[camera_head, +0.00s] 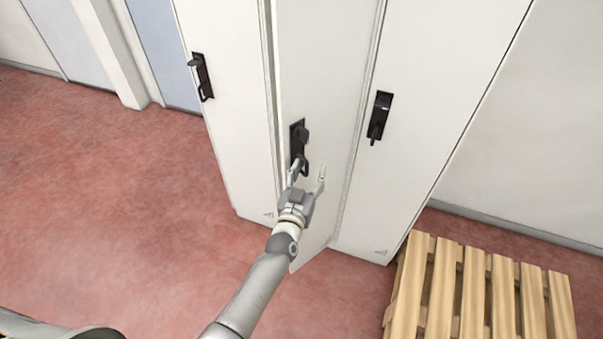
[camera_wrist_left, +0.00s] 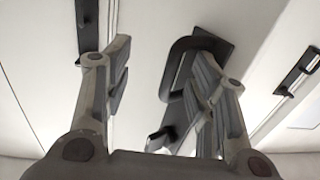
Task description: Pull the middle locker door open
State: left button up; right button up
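The middle locker door (camera_head: 318,100) is white and stands partly open, its left edge swung out and a narrow gap along that side. Its black handle (camera_head: 299,134) is on the left part of the door. My left gripper (camera_head: 308,174) is open at the lower end of this handle, one finger at the handle and the other apart over the door face. In the left wrist view, the handle (camera_wrist_left: 182,62) shows behind and beside the right finger; the left finger is clear of it. Whether the finger touches the handle, I cannot tell. My right gripper is not in view.
Closed locker doors with black handles flank it, the left door (camera_head: 228,110) and the right door (camera_head: 440,80). A slatted wooden pallet (camera_head: 475,290) lies at the lower right. The red floor (camera_head: 110,200) left of my arm is clear.

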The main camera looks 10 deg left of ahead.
pick_arm(q)
jog(key=shift+o, duration=0.2)
jog(key=shift+w+d+r+h, duration=0.15)
jog(key=shift+d+r+h, duration=0.2)
jog(key=shift+d, duration=0.4)
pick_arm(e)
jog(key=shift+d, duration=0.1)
pick_arm(q)
jog(key=shift+a, duration=0.1)
jog(key=shift+c, duration=0.3)
jog(key=s+a, duration=0.2)
jog(key=s, duration=1)
jog(key=shift+s+a+f, duration=0.15)
jog(key=shift+a+f, duration=0.05)
jog(key=shift+f, duration=0.15)
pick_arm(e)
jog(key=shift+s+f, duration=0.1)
